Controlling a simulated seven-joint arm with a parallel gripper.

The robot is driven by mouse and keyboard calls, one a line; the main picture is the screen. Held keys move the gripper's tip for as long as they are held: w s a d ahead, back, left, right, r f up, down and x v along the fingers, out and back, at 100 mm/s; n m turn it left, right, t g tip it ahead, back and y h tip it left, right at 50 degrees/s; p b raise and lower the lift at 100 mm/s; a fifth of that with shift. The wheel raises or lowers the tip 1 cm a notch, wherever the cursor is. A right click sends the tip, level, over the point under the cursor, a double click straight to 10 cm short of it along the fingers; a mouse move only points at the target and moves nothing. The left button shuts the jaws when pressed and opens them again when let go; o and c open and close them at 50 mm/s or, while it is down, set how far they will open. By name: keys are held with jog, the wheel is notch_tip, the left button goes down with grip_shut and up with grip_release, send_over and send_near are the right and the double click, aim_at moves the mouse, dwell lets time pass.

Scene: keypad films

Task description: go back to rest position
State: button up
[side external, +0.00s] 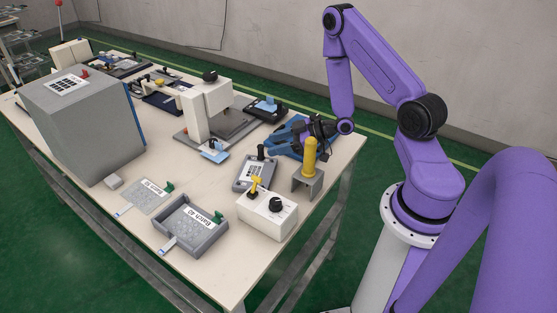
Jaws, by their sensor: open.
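My gripper (314,128) is at the end of the purple arm, over the right part of the table near its far right edge. It is dark and small in this view, with its fingers partly hidden by the yellow post and blending with the blue items behind. It is open, and I see nothing held in it. A yellow cylindrical post (309,157) on a grey bracket (308,184) stands just in front of it; I cannot tell whether they touch.
Blue parts (290,135) lie close by the gripper. A white control box (267,216) with a black knob, a grey keypad tray (190,226), a press (205,110) and a large grey box (80,125) stand on the table (235,265). Space above the table is free.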

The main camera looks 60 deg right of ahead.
jog(key=w+a+r+n+g+y, duration=0.1)
jog(key=a+r+n+g, duration=0.2)
jog(key=a, duration=0.6)
jog(key=w+a+r+n+g, duration=0.1)
jog(key=a+r+n, duration=0.35)
jog(key=a, duration=0.45)
jog(key=w+a+r+n+g+y, duration=0.1)
jog(key=w+a+r+n+g, duration=0.15)
jog(key=a+n, duration=0.4)
jog(key=s+d+r+m+g+h, duration=0.1)
jog(key=s+d+r+m+h, duration=0.1)
jog(key=s, duration=0.8)
jog(key=s+d+r+m+g+h, duration=0.2)
jog(key=s+d+m+h, duration=0.1)
jog(key=s, duration=0.7)
jog(key=s+d+r+m+g+h, duration=0.2)
jog(key=s+d, duration=0.3)
jog(key=s, duration=0.4)
jog(key=shift+s+m+h, duration=0.4)
jog(key=shift+m+h, duration=0.3)
